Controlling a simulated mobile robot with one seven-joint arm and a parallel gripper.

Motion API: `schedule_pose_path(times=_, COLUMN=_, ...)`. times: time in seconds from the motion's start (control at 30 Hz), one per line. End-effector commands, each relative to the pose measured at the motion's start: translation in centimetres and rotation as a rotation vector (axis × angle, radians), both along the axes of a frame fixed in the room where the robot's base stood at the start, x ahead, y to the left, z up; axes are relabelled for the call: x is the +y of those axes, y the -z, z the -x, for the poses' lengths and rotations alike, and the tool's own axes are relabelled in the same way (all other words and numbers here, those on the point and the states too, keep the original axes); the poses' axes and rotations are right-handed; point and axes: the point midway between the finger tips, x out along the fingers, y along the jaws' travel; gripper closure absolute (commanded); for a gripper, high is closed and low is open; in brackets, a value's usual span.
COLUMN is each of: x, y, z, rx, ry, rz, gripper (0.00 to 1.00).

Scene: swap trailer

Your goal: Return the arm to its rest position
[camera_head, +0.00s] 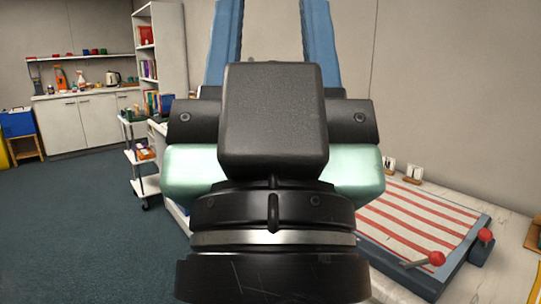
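My gripper (271,25) fills the middle of the picture, seen from behind. Its black wrist and dark housing are in front, with pale green parts at the sides. Two long blue fingers run upward, well apart, and leave the top edge, so the fingertips are out of view. Only bare wall shows between them, and I see nothing held there. The housing hides what lies directly behind it.
At the right, a pale table (510,204) bears a blue-edged, red-and-white striped board (410,222) with red-knobbed levers (437,258). A white trolley (139,158) and bookshelf (167,45) stand left of the arm. White cabinets (85,122) line the back wall. Dark floor at left is clear.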

Motion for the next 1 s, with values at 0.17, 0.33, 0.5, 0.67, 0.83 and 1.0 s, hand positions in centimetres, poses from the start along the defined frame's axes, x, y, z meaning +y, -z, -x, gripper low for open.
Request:
schedule_pose_path(times=0.17, x=0.1, y=-7.4, z=-0.1, rx=0.004, ry=-0.001, rz=0.000, gripper=0.57)
schedule_pose_path(times=0.33, x=0.1, y=-12.6, z=-0.2, rx=0.006, ry=-0.002, rz=0.001, gripper=0.57)
schedule_pose_path(times=0.5, x=0.1, y=-17.6, z=-0.2, rx=0.007, ry=-0.002, rz=0.001, gripper=0.57)
schedule_pose_path(times=0.67, x=0.1, y=-20.8, z=-0.2, rx=0.008, ry=-0.002, rz=0.001, gripper=0.57)
schedule_pose_path(times=0.83, x=0.2, y=-22.1, z=-0.2, rx=0.008, ry=-0.003, rz=0.001, gripper=0.57)
schedule_pose_path(times=1.0, x=0.2, y=-22.0, z=-0.2, rx=0.008, ry=-0.003, rz=0.001, gripper=0.57)
